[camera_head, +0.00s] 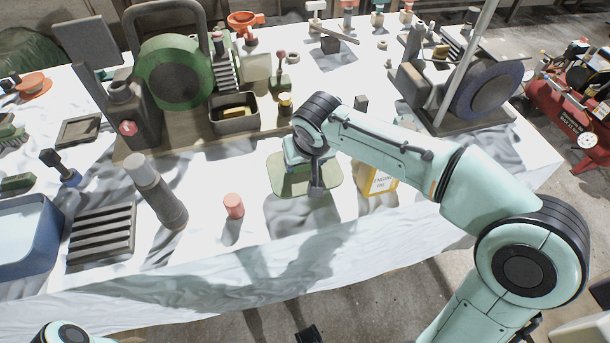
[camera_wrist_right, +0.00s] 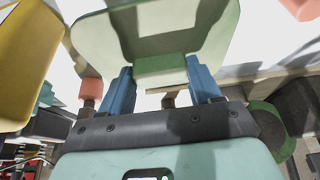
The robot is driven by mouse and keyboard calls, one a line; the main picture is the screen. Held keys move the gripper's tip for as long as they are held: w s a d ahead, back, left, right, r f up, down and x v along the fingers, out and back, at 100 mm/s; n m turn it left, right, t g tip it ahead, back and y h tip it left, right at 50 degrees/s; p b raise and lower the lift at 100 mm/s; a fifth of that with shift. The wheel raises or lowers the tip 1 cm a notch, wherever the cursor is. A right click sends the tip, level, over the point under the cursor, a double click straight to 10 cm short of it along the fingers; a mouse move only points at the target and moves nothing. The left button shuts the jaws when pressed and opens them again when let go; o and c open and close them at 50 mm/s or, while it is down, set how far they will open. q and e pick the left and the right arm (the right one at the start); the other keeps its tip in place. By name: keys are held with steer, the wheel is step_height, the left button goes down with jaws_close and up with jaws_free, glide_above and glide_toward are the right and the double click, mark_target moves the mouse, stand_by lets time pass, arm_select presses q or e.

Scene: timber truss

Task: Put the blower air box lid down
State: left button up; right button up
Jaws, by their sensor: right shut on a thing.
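The blower air box lid (camera_head: 330,176) is a pale green plate with rounded corners, under my right gripper (camera_head: 303,160) at the middle front of the white-covered table. In the right wrist view, the blue fingers of my right gripper (camera_wrist_right: 160,82) are shut on a green block (camera_wrist_right: 160,65) on the lid (camera_wrist_right: 205,25). The wrist and gripper hide part of the lid in the head view. I cannot tell whether the lid touches the table. My left gripper is out of view.
A yellow oil can (camera_head: 382,180) stands close right of the lid. A pink cylinder (camera_head: 234,206) stands to its left. Behind is a board with a green round machine (camera_head: 176,72) and a grey tray (camera_head: 233,122). A slatted grey piece (camera_head: 102,232) lies farther left.

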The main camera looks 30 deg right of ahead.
mark_target(305, 173)
steer(key=shift+f+b, duration=0.35)
steer(key=shift+f, duration=2.1)
steer(key=shift+f, duration=0.1)
steer(key=shift+f, duration=0.15)
steer(key=o, duration=1.1)
steer(key=shift+c, duration=0.2)
steer(key=shift+r, duration=0.2)
